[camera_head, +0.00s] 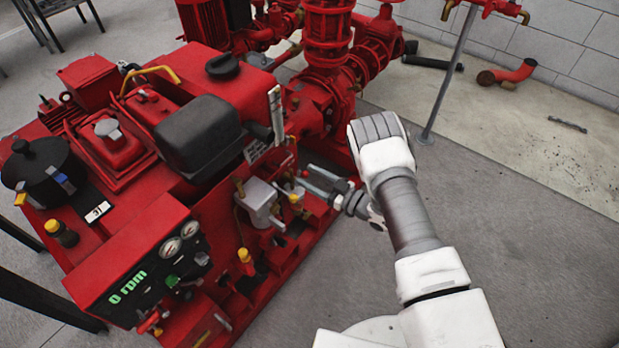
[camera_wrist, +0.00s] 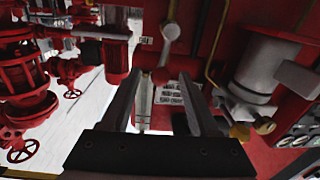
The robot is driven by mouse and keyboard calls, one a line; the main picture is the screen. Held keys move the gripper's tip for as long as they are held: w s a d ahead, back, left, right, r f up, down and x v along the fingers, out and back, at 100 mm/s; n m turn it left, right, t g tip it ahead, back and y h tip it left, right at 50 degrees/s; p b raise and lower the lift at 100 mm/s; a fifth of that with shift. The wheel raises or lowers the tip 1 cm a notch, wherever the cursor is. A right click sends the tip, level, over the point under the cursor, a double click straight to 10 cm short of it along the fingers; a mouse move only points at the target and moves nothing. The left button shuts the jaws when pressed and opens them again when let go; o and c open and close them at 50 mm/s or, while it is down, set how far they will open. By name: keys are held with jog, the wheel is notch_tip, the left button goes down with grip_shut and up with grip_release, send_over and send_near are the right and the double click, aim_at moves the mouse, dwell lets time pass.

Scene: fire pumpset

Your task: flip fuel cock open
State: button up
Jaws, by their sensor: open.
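The fuel cock cannot be picked out for certain. One candidate is the grey lever (camera_wrist: 171,30) with a rounded end in the wrist view, hanging just beyond my fingertips. My gripper (camera_wrist: 160,76) is open, its two dark fingers apart, and nothing is clearly held. In the head view my gripper (camera_head: 308,182) reaches from the right to the side of the red engine (camera_head: 215,225). It is close to small brass fittings (camera_head: 294,198) and a grey canister (camera_head: 259,201). The canister (camera_wrist: 262,68) also shows at right in the wrist view, with a brass fitting (camera_wrist: 264,126) below it.
The control panel (camera_head: 150,270) with gauges and a green "0 rpm" readout is at the lower left. Red pump pipes (camera_head: 328,60) stand behind my gripper. A grey stand pole (camera_head: 447,75) rises farther right. The concrete floor (camera_head: 545,265) at right is free.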

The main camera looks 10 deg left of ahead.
jog(key=shift+w+a, duration=0.1)
jog(key=shift+a, duration=0.15)
grip_shut()
jog(key=shift+s+a+n, duration=0.15)
jog(key=shift+s+n, duration=0.3)
jog(key=shift+n, duration=0.55)
grip_release()
